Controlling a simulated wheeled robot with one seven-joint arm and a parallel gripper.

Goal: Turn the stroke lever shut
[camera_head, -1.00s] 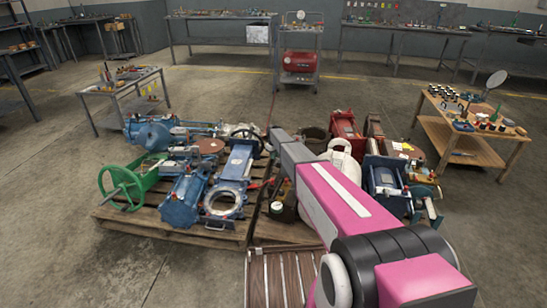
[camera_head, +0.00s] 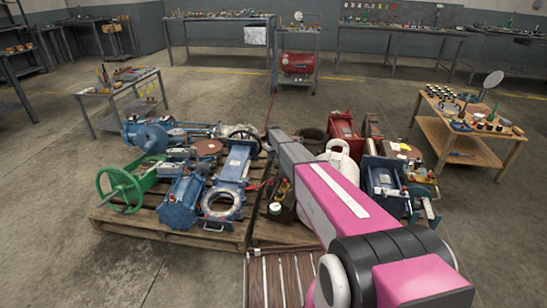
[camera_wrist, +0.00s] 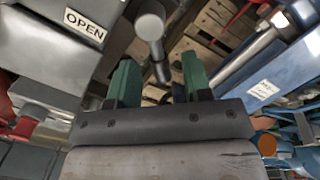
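In the wrist view a grey lever (camera_wrist: 156,52) with a rounded end stands between the green fingers of my gripper (camera_wrist: 158,75). The fingers are spread, with gaps to the lever on both sides, so my gripper is open. I cannot tell how deep the lever sits between them. A grey block with an "OPEN" label (camera_wrist: 85,26) lies at upper left. In the head view my pink and grey arm reaches over the pallets, and it hides the gripper and the lever.
A wooden pallet (camera_head: 172,234) holds blue valves (camera_head: 226,185) and a green handwheel (camera_head: 120,190). Blue machinery (camera_wrist: 280,75) is close on the right in the wrist view. A red machine (camera_head: 344,133) stands beyond my arm. Open floor lies at front left.

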